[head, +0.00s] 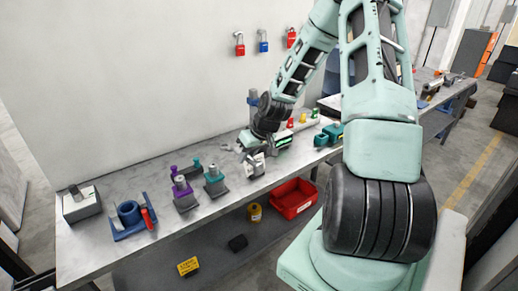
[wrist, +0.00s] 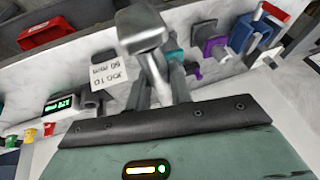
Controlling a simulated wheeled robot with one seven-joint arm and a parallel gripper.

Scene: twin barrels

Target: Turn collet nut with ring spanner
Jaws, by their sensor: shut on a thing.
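My gripper (wrist: 163,88) is shut on a grey metal tool, which looks like the ring spanner (wrist: 143,32). Its shaft runs between the two fingers and its thick head points away from me; the ring opening cannot be made out. In the head view my gripper (head: 246,143) is low over the bench, beside a small grey and white fixture (head: 254,166).
A box with a green display (wrist: 62,104) stands close by on the bench (head: 158,167). Purple (head: 181,187) and teal (head: 213,177) fixtures stand to the left, then a blue holder (head: 129,214). A red bin (head: 292,198) sits below. Padlocks (head: 263,41) hang on the wall.

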